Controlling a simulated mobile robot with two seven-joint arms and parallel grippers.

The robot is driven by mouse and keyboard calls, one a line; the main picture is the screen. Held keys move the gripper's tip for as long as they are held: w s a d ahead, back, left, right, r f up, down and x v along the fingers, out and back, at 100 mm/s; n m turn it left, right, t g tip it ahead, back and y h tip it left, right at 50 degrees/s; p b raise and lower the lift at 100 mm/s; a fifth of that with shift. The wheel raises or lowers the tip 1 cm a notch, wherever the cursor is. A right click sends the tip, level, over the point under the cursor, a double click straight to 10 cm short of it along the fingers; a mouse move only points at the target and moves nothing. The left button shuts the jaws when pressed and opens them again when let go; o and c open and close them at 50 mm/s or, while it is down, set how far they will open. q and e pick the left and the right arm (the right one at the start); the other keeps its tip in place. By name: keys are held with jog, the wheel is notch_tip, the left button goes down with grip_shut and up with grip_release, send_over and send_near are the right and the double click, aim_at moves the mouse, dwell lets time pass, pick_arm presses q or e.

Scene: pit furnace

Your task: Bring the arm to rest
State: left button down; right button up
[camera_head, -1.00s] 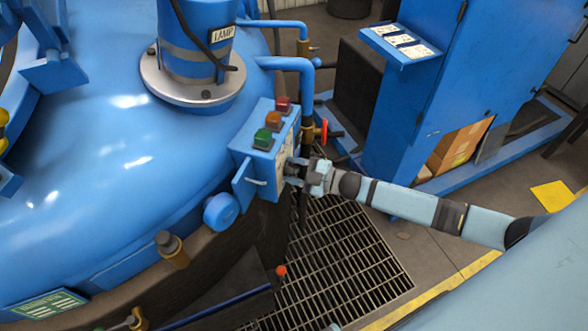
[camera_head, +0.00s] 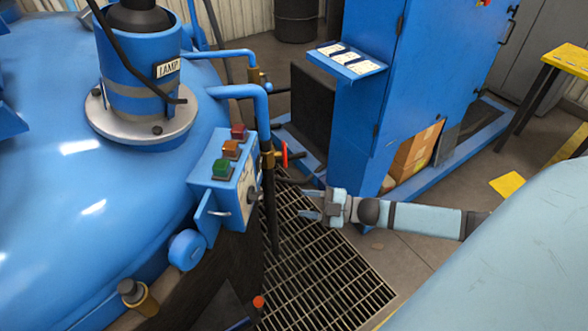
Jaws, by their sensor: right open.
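My right arm reaches in from the right edge, and my right gripper (camera_head: 308,205) is open and empty above the floor grating. Its fingers point left, toward the blue control box (camera_head: 222,180) with green, orange and red buttons on its top. A gap shows between the fingertips and the box. A dark knob sits on the box's right face. My left gripper is not in view.
The large blue furnace lid (camera_head: 60,150) fills the left, with a lamp housing (camera_head: 140,70) on it. Blue pipes and a red-handled valve (camera_head: 284,154) stand behind the gripper. A blue cabinet (camera_head: 400,90) stands behind the arm. Grating (camera_head: 320,270) lies below.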

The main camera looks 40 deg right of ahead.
jog(key=shift+s+d, duration=0.1)
dwell(0.5)
jog(key=s+a+m+g+h+p, duration=0.2)
jog(key=s+a+m+h+p, duration=0.7)
jog(key=s+a+m, duration=0.4)
jog(key=a+m, duration=0.1)
jog(key=a, duration=0.2)
jog(key=shift+s+r+m+p, duration=0.15)
jog(key=shift+s+m+p, duration=0.15)
jog(key=shift+m+p, duration=0.1)
